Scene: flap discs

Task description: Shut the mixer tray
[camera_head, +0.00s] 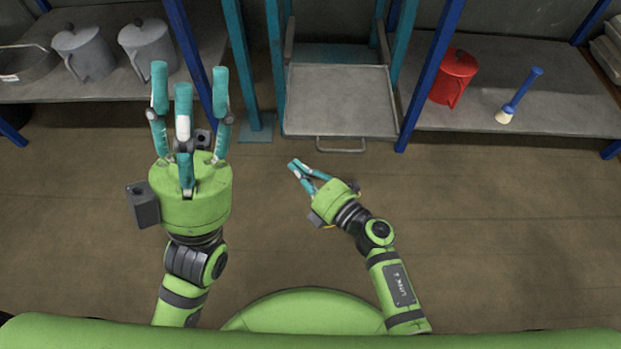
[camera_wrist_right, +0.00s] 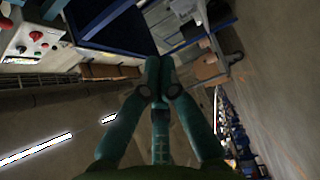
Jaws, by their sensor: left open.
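The mixer tray (camera_head: 340,98) is a flat grey panel with a raised rim, between the blue posts at the upper middle of the head view. Its bar handle (camera_head: 341,149) sticks out from its near edge. My left gripper (camera_head: 189,78) is left of the tray, with its three teal fingers spread and nothing between them. My right gripper (camera_head: 294,166) is just below and left of the handle, apart from it. Its fingers come together at the tips, and the right wrist view shows them closed (camera_wrist_right: 160,75) with nothing held.
A grey shelf (camera_head: 20,93) on the left holds two grey jugs (camera_head: 147,46) and a dark pan (camera_head: 27,63). The right shelf (camera_head: 560,105) holds a red jug (camera_head: 455,75) and a blue-handled brush (camera_head: 522,92). Blue posts (camera_head: 430,75) flank the tray. The floor (camera_head: 500,230) in front is clear.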

